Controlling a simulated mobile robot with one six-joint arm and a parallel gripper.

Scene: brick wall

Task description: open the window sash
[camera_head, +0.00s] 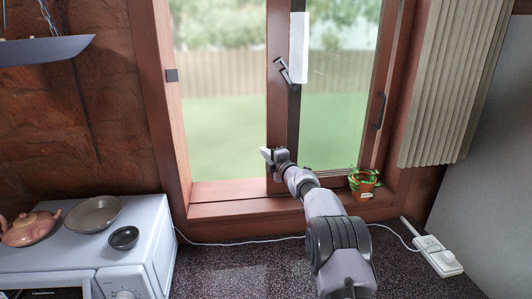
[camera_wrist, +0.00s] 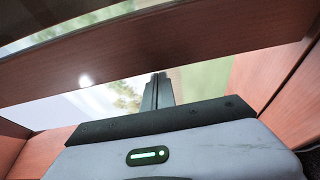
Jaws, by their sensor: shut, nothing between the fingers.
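The window sash (camera_head: 279,110) has a reddish-brown wooden stile near the middle of the window, with a dark handle (camera_head: 286,71) on its upper part. My gripper (camera_head: 268,156) is at the lower part of this stile, well below the handle. In the wrist view the shut, empty fingers (camera_wrist: 157,82) reach the edge of a wooden bar (camera_wrist: 150,57) that crosses the picture. I cannot tell whether they touch it or sit just beside it. How far the sash stands open is unclear.
A potted plant (camera_head: 364,183) stands on the sill, right of my arm. Another dark handle (camera_head: 380,110) is on the right frame. A white appliance (camera_head: 150,235) bears a teapot and bowls at left. A power strip (camera_head: 438,256) and cable lie on the counter. Blinds (camera_head: 450,80) hang at right.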

